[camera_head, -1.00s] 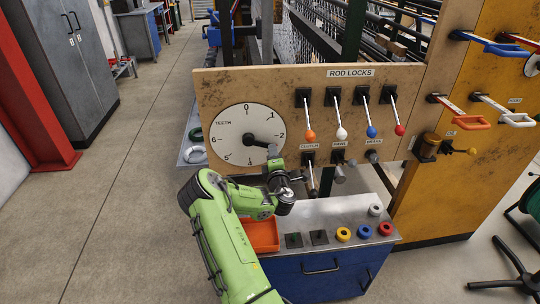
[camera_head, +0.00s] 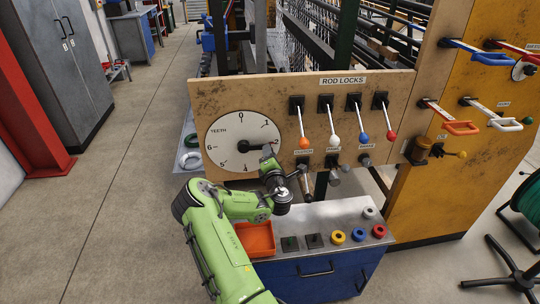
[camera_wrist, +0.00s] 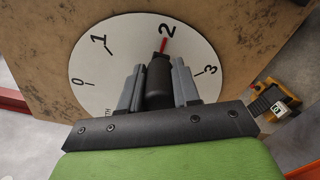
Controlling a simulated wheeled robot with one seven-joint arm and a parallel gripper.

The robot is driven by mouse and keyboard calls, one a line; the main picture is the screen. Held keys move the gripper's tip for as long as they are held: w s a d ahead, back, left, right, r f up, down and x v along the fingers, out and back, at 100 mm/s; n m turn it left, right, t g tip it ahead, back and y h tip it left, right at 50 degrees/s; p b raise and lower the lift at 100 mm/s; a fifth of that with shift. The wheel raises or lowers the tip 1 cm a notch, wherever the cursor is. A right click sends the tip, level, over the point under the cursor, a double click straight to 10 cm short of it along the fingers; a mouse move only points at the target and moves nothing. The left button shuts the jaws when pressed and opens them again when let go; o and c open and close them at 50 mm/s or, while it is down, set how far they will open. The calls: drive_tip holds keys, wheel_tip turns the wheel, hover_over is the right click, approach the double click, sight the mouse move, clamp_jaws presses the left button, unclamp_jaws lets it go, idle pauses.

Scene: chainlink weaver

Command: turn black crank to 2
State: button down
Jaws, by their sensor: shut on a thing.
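The black crank (camera_head: 252,147) is on a round white dial (camera_head: 225,133) marked TEETH with numbers around its rim. In the head view its arm points right, roughly level, toward the 2. In the wrist view the black crank handle (camera_wrist: 158,85) stands between the fingers of my gripper (camera_wrist: 158,90), and a red pointer (camera_wrist: 163,46) beyond it points at the 2. My gripper (camera_head: 268,154) is shut on the handle at the dial's right side. The arm hides the dial's lower right numbers in the head view.
Levers with orange, white, blue and red knobs (camera_head: 391,135) hang right of the dial, with shorter handles below. Under the panel is a metal-topped blue cabinet (camera_head: 320,270) with an orange tray (camera_head: 257,238) and coloured rings. Open floor lies left.

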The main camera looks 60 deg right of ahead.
drive_tip(key=shift+r, duration=0.1)
drive_tip(key=c, duration=0.8)
unclamp_jaws()
drive_tip(key=b+v, duration=1.3)
drive_tip(key=v, duration=0.2)
drive_tip(key=shift+s+a, duration=0.25)
drive_tip(key=shift+a, duration=0.05)
